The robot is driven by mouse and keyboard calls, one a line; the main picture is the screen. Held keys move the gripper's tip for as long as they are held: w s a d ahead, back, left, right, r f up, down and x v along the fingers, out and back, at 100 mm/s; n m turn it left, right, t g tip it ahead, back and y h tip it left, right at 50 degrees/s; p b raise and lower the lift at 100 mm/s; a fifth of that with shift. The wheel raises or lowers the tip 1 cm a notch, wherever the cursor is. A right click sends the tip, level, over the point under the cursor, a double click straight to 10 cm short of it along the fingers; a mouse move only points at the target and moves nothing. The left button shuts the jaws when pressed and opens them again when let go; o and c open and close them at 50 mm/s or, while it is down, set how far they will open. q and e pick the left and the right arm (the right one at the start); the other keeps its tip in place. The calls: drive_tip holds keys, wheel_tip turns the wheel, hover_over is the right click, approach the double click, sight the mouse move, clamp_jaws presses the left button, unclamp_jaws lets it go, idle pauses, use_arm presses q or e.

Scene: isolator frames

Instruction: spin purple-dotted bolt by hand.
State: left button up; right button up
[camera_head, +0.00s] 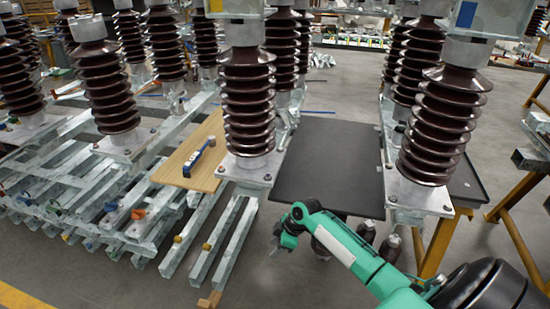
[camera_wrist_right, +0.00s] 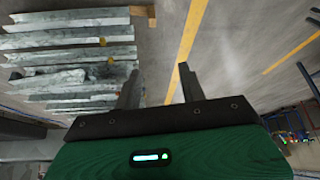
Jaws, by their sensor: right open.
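Brown ribbed insulators stand on metal base plates with small bolts at the corners, such as the left base plate (camera_head: 247,174) and the right base plate (camera_head: 416,194) in the head view. The bolts are tiny, and I cannot make out a purple dot on any of them. My right gripper (camera_head: 278,243) hangs in front of and below the left base plate, apart from it. In the right wrist view its two dark fingers are spread with nothing between them (camera_wrist_right: 160,90). My left gripper is not in view.
A black panel (camera_head: 325,165) lies between the two base plates. A wooden board with a blue tool (camera_head: 199,157) lies to the left. Steel beams (camera_head: 215,248) are stacked at the lower left, and also show in the wrist view (camera_wrist_right: 70,44). A yellow stand (camera_head: 437,245) is at the right.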

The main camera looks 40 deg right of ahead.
drive_tip(key=n+y+p, duration=0.1)
drive_tip(key=y+p, duration=0.1)
drive_tip(key=p, duration=0.4)
approach(268, 176)
drive_tip(key=s+f, duration=0.4)
drive_tip(key=f, duration=0.4)
drive_tip(key=w+d+r+n+y+p, duration=0.1)
drive_tip(key=d+r+p, duration=0.15)
drive_tip(key=r, duration=0.35)
drive_tip(key=w+d+r+y+p, duration=0.1)
drive_tip(key=d+r, duration=0.2)
drive_tip(key=r, duration=0.3)
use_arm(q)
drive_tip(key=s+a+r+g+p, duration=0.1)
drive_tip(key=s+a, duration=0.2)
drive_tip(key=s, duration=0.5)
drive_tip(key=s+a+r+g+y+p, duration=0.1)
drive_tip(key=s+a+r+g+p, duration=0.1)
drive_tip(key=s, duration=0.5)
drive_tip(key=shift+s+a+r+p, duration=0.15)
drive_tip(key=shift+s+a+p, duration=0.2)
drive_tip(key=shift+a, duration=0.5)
use_arm(e)
drive_tip(key=shift+t, duration=0.3)
drive_tip(key=x, duration=1.4)
drive_tip(key=shift+s+d+f, duration=0.1)
drive_tip(key=shift+d+f, duration=0.05)
drive_tip(key=shift+f, duration=0.1)
drive_tip(key=shift+c, duration=0.2)
clamp_jaws()
